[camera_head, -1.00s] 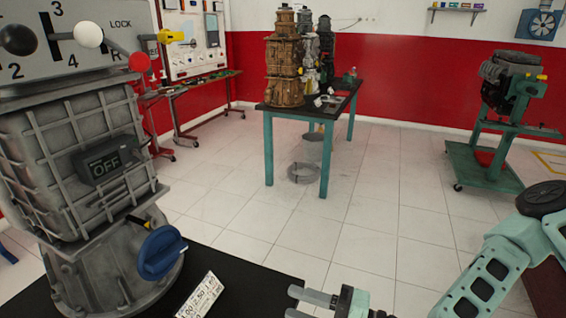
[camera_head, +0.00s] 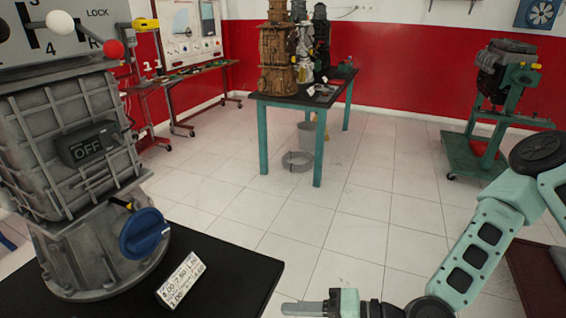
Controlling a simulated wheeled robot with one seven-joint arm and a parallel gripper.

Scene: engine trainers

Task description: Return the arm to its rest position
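My arm (camera_head: 485,240) shows at the lower right, pale green with dark joints, bent at the elbow. My gripper (camera_head: 300,308) is at the bottom edge, pointing left, to the right of the black table. Its fingers look like one grey bar, seen from the side and partly cut off by the frame, so whether they are apart cannot be told. Nothing is seen held in it.
A grey gearbox trainer (camera_head: 75,160) with an OFF switch (camera_head: 88,144), a blue knob (camera_head: 144,234) and a label card (camera_head: 181,279) stands on the black table (camera_head: 235,270) at left. Behind are a teal-legged table (camera_head: 318,150) and an engine stand (camera_head: 475,155). Tiled floor (camera_head: 380,210) lies clear between.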

